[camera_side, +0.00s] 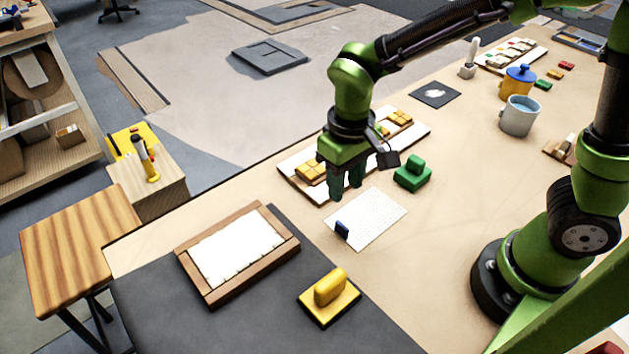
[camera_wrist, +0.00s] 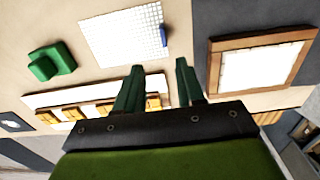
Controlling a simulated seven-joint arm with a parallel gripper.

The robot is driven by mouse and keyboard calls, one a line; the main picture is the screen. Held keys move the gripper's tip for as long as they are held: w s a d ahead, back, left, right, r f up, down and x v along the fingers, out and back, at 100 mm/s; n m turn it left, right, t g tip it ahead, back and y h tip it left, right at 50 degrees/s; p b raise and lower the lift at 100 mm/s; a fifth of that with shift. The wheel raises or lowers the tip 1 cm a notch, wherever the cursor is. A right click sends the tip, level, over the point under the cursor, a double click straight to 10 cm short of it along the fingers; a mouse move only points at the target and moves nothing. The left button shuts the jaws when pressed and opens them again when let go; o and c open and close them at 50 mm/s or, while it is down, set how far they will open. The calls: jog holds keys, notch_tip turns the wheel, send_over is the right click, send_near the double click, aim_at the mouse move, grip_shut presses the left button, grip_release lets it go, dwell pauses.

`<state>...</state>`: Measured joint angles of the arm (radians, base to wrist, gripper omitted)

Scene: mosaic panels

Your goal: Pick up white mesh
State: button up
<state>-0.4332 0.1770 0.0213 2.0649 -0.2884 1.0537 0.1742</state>
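The white mesh (camera_side: 368,216) is a flat, thin gridded sheet lying on the tan table. A small dark blue piece (camera_side: 342,229) stands at its near left edge. In the wrist view the mesh (camera_wrist: 118,35) is at the top, with the blue piece (camera_wrist: 163,35) on its right edge. My gripper (camera_side: 347,193) points down above the table, near the mesh's upper left corner and the white board. In the wrist view my gripper (camera_wrist: 158,66) has its two green fingers apart, with nothing between them. The fingers are apart from the mesh.
A white board (camera_side: 420,132) with yellow blocks lies behind my gripper. A green block with a handle (camera_side: 413,175) sits right of it. A wooden frame (camera_side: 222,291) holding a white sheet and a yellow handled block (camera_side: 330,297) are nearer, on a dark mat. Bare table lies right of the mesh.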

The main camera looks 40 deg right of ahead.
send_over(339, 222)
jog(key=f, duration=0.5)
jog(key=shift+s+d+f, duration=0.1)
jog(key=shift+d+f, duration=0.2)
jog(key=shift+d, duration=0.05)
jog(key=shift+a+f, duration=0.2)
jog(key=shift+f, duration=1.2)
jog(key=shift+a+f, duration=0.15)
jog(key=shift+f, duration=1.2)
grip_shut()
